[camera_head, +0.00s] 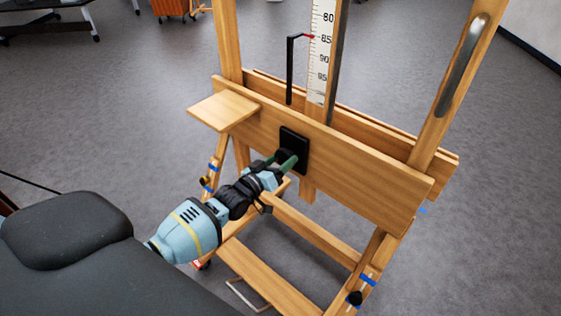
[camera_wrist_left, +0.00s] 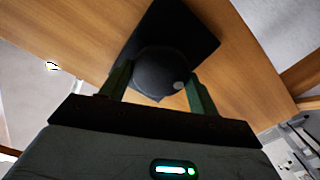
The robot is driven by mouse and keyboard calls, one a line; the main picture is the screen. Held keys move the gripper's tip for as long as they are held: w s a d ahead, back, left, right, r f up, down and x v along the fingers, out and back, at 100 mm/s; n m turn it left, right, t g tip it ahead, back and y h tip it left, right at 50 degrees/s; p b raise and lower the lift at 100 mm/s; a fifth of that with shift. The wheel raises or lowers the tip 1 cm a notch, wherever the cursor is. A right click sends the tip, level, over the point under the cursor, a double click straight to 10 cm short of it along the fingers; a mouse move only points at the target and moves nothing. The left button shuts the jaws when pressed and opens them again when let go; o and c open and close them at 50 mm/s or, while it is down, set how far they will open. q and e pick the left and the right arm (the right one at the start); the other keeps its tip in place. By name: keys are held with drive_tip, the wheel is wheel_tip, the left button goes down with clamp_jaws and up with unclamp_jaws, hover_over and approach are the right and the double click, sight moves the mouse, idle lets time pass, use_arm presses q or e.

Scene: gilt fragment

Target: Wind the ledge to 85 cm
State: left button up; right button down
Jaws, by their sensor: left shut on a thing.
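The wooden easel's ledge (camera_head: 350,160) is a wide board across the frame. A black square plate (camera_head: 300,141) with a round black knob is on its front. The knob (camera_wrist_left: 160,70), with a pale dot, fills the middle of the left wrist view. My left gripper (camera_head: 289,160) is shut on the knob, its green fingers on either side. A white scale (camera_head: 319,60) stands behind the ledge. A black bent pointer (camera_head: 290,70) has its red tip at about the 85 mark. My right gripper is not in view.
A small wooden shelf (camera_head: 223,110) juts out at the ledge's left end. The easel's lower frame (camera_head: 270,277) stands below. A metal handle (camera_head: 462,62) is on the right upright. Grey floor (camera_head: 120,120) is open to the left.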

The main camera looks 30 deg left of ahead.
use_arm(q)
drive_tip(key=shift+n, duration=0.6)
drive_tip(key=o, duration=1)
drive_tip(key=s, duration=0.2)
drive_tip(key=s+a, duration=0.1)
drive_tip(key=s, duration=0.4)
drive_tip(key=shift+s+a, duration=0.15)
drive_tip(key=shift+s, duration=0.2)
